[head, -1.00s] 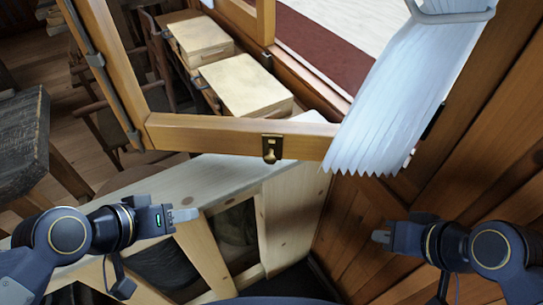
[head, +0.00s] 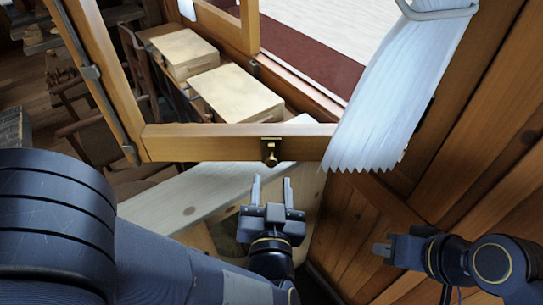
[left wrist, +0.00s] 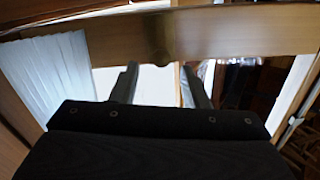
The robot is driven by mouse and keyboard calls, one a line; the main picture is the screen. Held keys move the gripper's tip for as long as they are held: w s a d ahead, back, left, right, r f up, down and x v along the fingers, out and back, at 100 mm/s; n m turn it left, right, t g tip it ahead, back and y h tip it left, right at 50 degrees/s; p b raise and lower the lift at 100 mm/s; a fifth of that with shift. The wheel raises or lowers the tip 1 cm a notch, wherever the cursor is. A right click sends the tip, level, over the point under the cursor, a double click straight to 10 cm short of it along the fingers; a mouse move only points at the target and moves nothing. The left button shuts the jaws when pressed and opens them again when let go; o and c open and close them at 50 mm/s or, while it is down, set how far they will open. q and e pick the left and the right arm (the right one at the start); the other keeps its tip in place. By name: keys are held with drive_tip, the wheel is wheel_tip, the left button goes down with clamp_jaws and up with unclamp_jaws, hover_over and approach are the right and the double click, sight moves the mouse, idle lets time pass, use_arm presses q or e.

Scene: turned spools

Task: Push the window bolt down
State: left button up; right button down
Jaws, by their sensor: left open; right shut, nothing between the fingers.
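The window bolt (head: 271,150) is a small dark brass fitting on the bottom rail of the wooden window frame (head: 200,143), near the rail's right part. My left gripper (head: 271,183) is open and empty just below the bolt, its two fingers pointing up toward it with a small gap. In the left wrist view the open fingers (left wrist: 158,85) point at the wooden rail (left wrist: 210,35), where a dim, blurred round shape shows; the bolt is not clear there. My right gripper (head: 382,249) is shut and empty at the lower right, apart from the window.
A pale curtain (head: 390,100) hangs right of the bolt, over the rail's end; it also shows in the left wrist view (left wrist: 52,75). A pale wooden surface (head: 190,200) lies below the rail. Two wooden boxes (head: 237,95) stand behind the frame. Wood panelling (head: 470,150) is at right.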

sight(271, 165)
use_arm(q)
drive_tip(key=shift+w+r, duration=0.1)
drive_tip(key=shift+w, duration=0.05)
drive_tip(key=w, duration=0.7)
drive_tip(key=shift+w+p, duration=0.2)
drive_tip(key=shift+p, duration=0.1)
clamp_jaws()
